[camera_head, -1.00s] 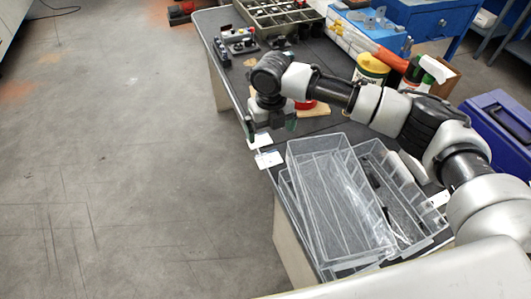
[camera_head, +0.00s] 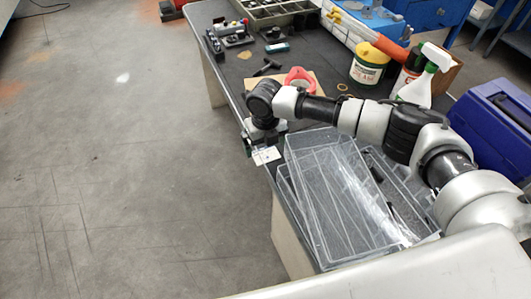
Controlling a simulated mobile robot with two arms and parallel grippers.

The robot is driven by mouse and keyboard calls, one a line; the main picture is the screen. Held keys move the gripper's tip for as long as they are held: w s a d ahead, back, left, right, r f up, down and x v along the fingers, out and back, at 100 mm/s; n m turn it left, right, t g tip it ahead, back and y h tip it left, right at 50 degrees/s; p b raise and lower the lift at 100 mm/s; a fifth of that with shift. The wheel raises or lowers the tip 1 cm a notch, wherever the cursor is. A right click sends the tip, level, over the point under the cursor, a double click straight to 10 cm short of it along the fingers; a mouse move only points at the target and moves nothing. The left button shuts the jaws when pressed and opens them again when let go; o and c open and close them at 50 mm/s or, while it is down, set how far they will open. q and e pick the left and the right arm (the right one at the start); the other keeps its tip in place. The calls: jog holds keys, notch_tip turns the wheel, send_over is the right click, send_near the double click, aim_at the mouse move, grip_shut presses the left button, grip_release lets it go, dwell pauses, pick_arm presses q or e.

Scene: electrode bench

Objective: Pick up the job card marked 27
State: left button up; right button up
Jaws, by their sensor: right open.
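A small white card (camera_head: 266,156) lies at the left edge of the dark bench, just left of the clear bins. Its marking is too small to read, so I cannot tell whether it is the card marked 27. My right gripper (camera_head: 261,144) is open and points down just above and behind this card. I cannot tell whether it touches the card. The gripper covers the spot behind the card, so any other card there is hidden. My left gripper is not in view.
Clear plastic bins (camera_head: 322,190) stand close on the right of the card. Behind my right arm are a red tape roll (camera_head: 299,78) on a board, a yellow tub (camera_head: 369,64) and a spray bottle (camera_head: 423,80). Open floor (camera_head: 120,190) lies to the left.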

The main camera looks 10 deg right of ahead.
aim_at(266, 154)
jog(key=shift+f, duration=1.5)
jog(key=shift+c, duration=0.5)
jog(key=c, duration=0.7)
